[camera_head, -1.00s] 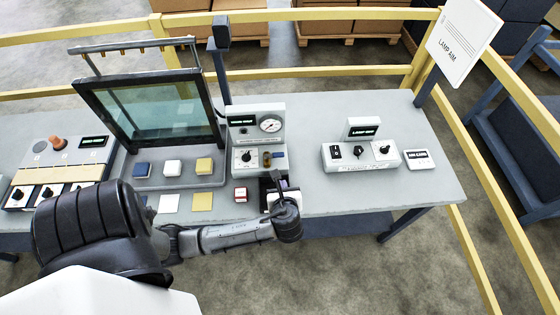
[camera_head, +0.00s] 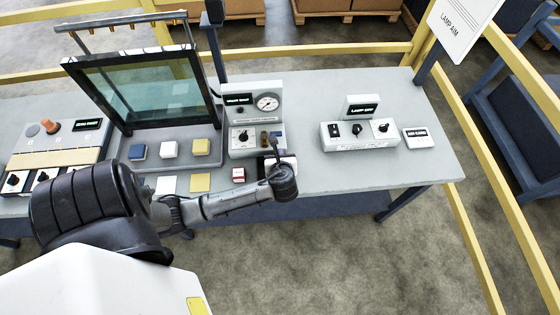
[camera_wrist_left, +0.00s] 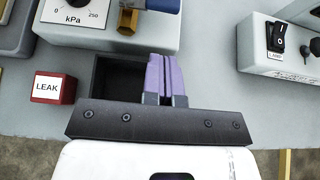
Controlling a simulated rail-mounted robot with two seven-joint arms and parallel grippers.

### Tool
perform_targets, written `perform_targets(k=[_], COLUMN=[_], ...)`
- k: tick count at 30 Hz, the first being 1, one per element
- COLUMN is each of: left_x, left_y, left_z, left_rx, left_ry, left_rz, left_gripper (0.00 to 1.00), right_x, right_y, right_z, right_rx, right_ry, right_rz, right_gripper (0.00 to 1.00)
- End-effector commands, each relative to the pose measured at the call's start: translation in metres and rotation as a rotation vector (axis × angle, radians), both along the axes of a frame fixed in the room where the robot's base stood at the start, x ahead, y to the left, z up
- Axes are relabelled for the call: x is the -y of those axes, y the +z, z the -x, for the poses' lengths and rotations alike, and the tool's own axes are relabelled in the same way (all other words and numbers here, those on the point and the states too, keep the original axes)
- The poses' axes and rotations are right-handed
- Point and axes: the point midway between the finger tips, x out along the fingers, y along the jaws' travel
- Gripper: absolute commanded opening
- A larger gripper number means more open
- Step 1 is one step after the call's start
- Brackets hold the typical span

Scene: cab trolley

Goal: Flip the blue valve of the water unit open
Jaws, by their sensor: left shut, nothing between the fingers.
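The water unit (camera_head: 243,142) is a white panel box with a round gauge on its upper part and a dial below. Its blue valve handle (camera_head: 277,134) sits at the lower right, beside a brass fitting (camera_head: 265,140). In the left wrist view the blue handle (camera_wrist_left: 159,5) is cut by the top edge, right of the brass fitting (camera_wrist_left: 128,18). My left gripper (camera_wrist_left: 165,60) has its purple fingers shut together and empty, in front of the unit, below the handle in the picture and apart from it. In the head view my wrist partly hides the fingers. My right gripper is not in view.
A red LEAK block (camera_wrist_left: 53,88) and a dark open box (camera_wrist_left: 110,78) lie left of my fingers. The lamp unit (camera_head: 360,136) stands to the right, with clear bench between.

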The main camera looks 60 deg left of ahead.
Motion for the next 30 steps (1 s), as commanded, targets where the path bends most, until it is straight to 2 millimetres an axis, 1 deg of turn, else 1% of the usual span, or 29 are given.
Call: perform_targets(k=[1, 5, 9, 13, 18, 30], left_x=[-0.008, -0.026, -0.042, -0.053, -0.06, -0.061], left_y=[-0.007, -0.017, -0.016, -0.016, -0.016, -0.015], left_z=[-0.003, -0.011, -0.019, -0.024, -0.027, -0.027], left_rx=[-0.001, 0.0, 0.001, 0.0, 0.0, 0.0], left_ry=[0.0, 0.001, 0.0, -0.001, -0.001, -0.001], left_rz=[-0.001, -0.001, -0.001, -0.001, 0.001, 0.001], left_gripper=[0.0, 0.0, 0.0, 0.0, 0.0, 0.0], right_x=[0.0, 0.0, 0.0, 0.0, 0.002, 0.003], right_y=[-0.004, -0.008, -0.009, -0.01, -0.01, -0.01], right_z=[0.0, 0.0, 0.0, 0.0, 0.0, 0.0], right_rx=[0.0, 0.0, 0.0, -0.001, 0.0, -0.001], right_ry=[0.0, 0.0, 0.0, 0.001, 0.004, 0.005], right_rz=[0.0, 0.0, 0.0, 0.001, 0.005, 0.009], right_gripper=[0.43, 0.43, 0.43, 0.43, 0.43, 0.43])
